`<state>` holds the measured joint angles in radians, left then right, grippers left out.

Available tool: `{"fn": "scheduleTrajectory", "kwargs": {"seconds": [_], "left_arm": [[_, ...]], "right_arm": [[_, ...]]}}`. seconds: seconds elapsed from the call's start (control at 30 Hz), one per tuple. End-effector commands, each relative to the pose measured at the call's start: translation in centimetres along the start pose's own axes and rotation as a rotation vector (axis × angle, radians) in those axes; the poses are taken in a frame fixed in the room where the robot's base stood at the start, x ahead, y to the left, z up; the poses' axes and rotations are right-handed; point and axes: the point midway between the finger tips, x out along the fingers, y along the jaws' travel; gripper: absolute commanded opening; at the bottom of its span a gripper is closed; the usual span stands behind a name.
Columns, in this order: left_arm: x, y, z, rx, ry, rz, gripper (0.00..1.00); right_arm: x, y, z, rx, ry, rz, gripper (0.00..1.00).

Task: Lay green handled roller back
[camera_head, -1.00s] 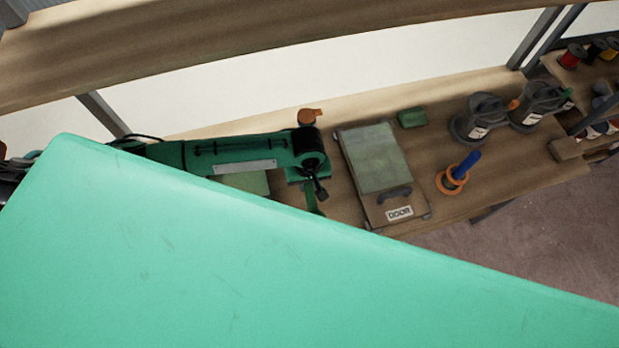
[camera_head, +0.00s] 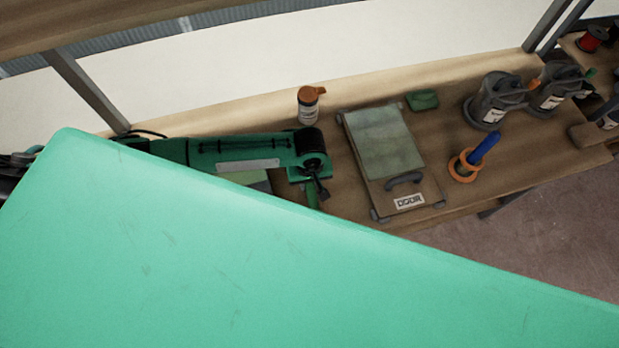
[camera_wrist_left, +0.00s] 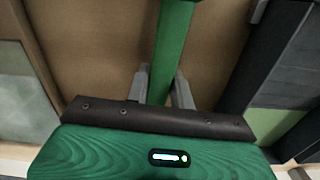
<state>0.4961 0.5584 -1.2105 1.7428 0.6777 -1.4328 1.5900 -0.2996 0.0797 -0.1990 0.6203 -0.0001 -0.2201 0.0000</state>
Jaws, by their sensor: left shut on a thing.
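The green handle of the roller (camera_wrist_left: 175,45) runs up from between the two grey fingers of my left gripper (camera_wrist_left: 162,88) in the left wrist view. My left gripper is shut on it. In the head view, my left gripper (camera_head: 319,187) is over the wooden bench, left of the tray marked DOOR. A short piece of the green handle (camera_head: 312,196) shows below it. The roller's head is not visible in either view, and I cannot tell whether the handle touches the bench. My right gripper is not in view.
The bench (camera_head: 455,207) holds the DOOR tray (camera_head: 431,190) with a pale panel, an orange-capped bottle (camera_head: 309,106), a green block (camera_head: 422,100), grey canisters (camera_head: 491,101), and a blue-handled item with an orange ring (camera_head: 483,147).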

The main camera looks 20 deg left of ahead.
Motion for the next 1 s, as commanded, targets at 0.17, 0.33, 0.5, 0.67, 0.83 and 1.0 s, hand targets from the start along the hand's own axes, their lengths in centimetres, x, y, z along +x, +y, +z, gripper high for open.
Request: {"fn": "scheduleTrajectory", "kwargs": {"seconds": [0.17,0.33,0.5,0.67,0.83,1.0], "left_arm": [[0.3,0.0,-0.1,-0.001,0.001,0.001,0.00],[0.3,0.0,-0.1,0.000,0.001,0.001,0.33],[0.3,0.0,-0.1,0.000,0.001,0.000,0.49],[0.3,0.0,-0.1,-0.001,0.001,0.000,0.49],[-0.6,0.1,-0.1,0.000,0.001,0.002,0.49],[-3.5,0.1,-0.1,0.001,0.003,0.004,0.49]], "right_arm": [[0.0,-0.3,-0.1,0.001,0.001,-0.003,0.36],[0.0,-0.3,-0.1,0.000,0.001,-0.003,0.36],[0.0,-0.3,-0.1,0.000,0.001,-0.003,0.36],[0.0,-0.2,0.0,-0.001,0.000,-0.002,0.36],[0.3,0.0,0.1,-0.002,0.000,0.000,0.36],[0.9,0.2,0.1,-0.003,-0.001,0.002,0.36]]}}
